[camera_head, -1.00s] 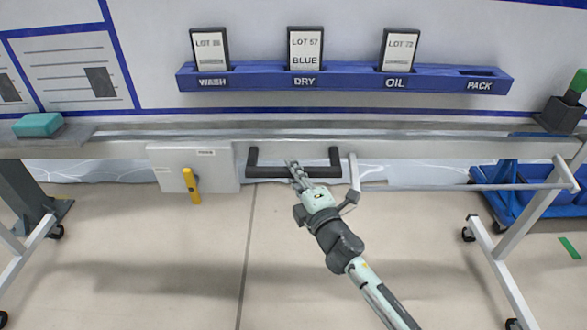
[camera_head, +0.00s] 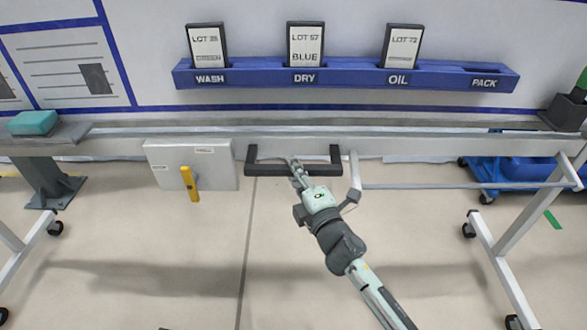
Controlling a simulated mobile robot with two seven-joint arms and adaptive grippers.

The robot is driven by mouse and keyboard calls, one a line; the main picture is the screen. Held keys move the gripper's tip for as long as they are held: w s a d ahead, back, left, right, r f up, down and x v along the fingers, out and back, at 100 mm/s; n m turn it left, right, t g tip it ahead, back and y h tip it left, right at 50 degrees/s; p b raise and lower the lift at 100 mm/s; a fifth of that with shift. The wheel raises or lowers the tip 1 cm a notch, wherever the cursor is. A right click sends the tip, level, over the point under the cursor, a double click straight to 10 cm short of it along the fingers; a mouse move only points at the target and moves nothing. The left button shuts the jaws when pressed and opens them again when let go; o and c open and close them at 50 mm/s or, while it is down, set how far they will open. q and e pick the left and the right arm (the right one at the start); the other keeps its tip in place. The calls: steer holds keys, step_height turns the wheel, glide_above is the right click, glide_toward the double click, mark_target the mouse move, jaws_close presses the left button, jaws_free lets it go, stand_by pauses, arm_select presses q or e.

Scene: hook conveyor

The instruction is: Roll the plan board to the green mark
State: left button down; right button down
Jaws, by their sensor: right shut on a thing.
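The plan board (camera_head: 350,118) is a white wheeled board on a grey frame, right in front of me. Its black handle (camera_head: 325,169) hangs at the middle of the lower rail. The green mark (camera_head: 552,219) is a short strip on the floor at the right edge of the picture, beyond the board's right leg. Casters show under the side legs. My left gripper is not in view.
A blue cart (camera_head: 502,174) stands behind the board at right. A grey pedestal (camera_head: 52,185) stands at left. The floor between the legs is clear.

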steer(key=shift+s, duration=0.3)
steer(key=c, duration=1.4)
jaws_free()
steer(key=v, duration=0.7)
steer(key=shift+s, duration=0.25)
steer(key=shift+d, duration=0.1)
